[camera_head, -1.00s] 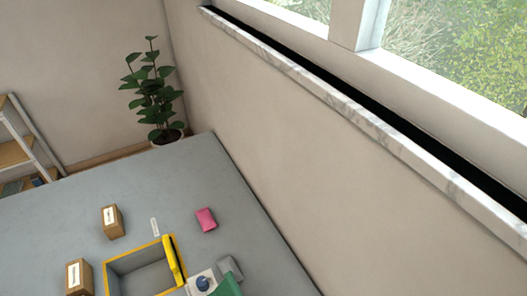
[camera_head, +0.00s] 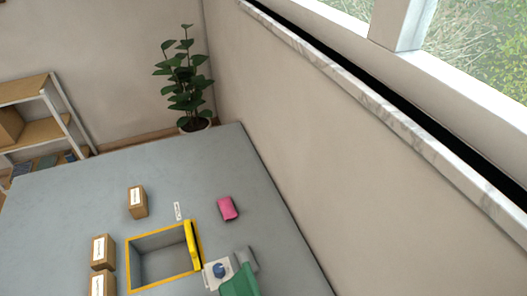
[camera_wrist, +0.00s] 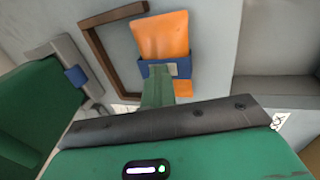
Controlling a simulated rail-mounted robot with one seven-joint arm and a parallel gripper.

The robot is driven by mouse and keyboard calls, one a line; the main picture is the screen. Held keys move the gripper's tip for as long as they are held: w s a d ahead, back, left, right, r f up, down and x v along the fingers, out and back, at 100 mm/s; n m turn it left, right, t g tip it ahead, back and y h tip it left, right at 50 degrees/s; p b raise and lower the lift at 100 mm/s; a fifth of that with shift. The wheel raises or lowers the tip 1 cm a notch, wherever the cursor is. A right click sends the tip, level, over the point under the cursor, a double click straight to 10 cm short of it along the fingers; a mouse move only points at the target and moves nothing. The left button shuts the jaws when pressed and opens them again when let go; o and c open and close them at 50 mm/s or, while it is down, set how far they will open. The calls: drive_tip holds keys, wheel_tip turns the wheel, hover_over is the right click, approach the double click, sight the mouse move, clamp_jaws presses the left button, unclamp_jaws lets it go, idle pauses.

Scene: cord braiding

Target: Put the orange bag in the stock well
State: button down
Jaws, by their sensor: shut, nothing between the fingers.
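An orange bag (camera_wrist: 161,35) shows in the wrist view, on a pale grey surface beside a brown frame (camera_wrist: 98,45). A blue band with a pale patch crosses its lower end; I cannot tell whether it belongs to the bag. My gripper (camera_wrist: 158,88), a narrow green part, points at the bag's lower end and is shut and empty; its tips are hard to make out. In the head view a square well (camera_head: 133,240) with a yellow rim is sunk in the grey table, and a yellow piece stands at its right edge. I cannot tell whether this is the stock well.
In the head view, several labelled brown boxes (camera_head: 137,202) stand left of the well. A pink bag (camera_head: 228,208) lies right of it. A white block with a blue knob (camera_head: 218,270) sits near my green arm. A wall closes the right side.

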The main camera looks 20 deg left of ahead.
wheel_tip(320, 180, up, 8)
drive_tip(key=p, duration=0.8)
